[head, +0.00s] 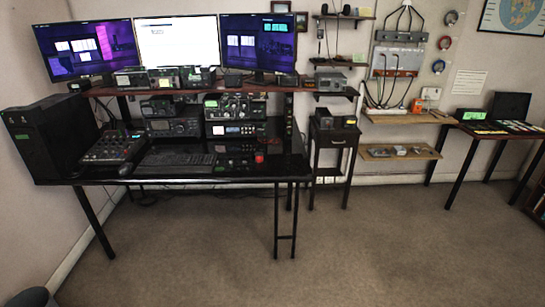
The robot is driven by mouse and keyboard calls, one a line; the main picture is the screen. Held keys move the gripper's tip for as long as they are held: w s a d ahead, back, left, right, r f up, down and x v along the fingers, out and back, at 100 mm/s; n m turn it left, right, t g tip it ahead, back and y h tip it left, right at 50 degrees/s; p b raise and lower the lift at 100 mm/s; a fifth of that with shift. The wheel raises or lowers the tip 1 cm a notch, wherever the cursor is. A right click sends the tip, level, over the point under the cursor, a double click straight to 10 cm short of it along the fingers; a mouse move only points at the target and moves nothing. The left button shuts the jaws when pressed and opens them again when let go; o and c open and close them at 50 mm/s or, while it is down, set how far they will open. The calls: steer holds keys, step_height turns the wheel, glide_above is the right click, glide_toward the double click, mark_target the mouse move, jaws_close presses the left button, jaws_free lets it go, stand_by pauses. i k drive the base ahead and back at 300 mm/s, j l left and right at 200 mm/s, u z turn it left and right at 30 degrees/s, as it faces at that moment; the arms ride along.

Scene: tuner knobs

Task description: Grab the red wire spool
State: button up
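The red wire spool (445,43) hangs on the back wall at the upper right in the head view. It is the middle one of three spools in a slanting column. A dark-rimmed spool (451,18) hangs above it and a bluish spool (438,66) hangs below it. The red spool is small and far off, and nothing covers it. How it is fixed to the wall is too small to tell. My gripper does not show in this view.
A black desk (190,175) with monitors and radios fills the left. A small dark side table (333,138), low wooden shelves (400,153) and a right-hand table (500,130) line the wall. The carpet (370,240) in front is clear.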

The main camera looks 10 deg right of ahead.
mark_target(259, 154)
steer(key=u, duration=0.15)
steer(key=i+j+u, duration=0.1)
steer(key=i, duration=0.4)
steer(key=i+j, duration=0.3)
steer(key=i, duration=0.15)
steer(key=i+j+u, duration=0.15)
steer(key=i, duration=0.35)
